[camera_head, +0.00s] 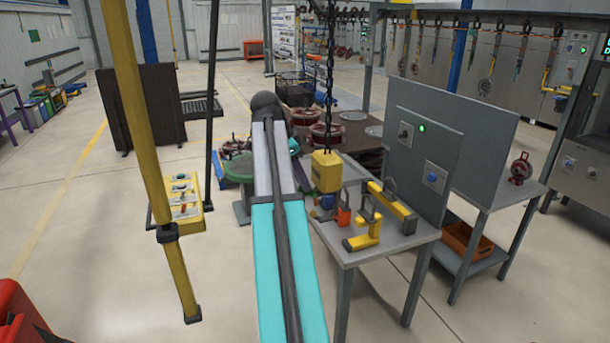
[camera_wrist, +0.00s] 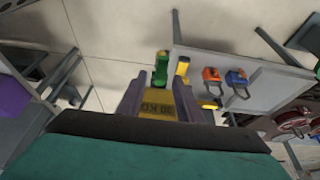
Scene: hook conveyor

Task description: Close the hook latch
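In the head view my arm hides most of my gripper, which is left of the block. In the wrist view the two grey-purple fingers of my gripper (camera_wrist: 160,92) stand apart. A yellow surface marked 30 KG (camera_wrist: 158,104) shows between them; I cannot tell if they touch it. A green piece (camera_wrist: 162,68) shows beyond the fingertips.
The grey table (camera_head: 352,256) carries an orange padlock (camera_head: 344,217) and yellow clamps (camera_head: 364,232). A grey panel (camera_head: 424,150) stands along its right side. A yellow post (camera_head: 145,150) and a yellow control box (camera_head: 184,210) are at left.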

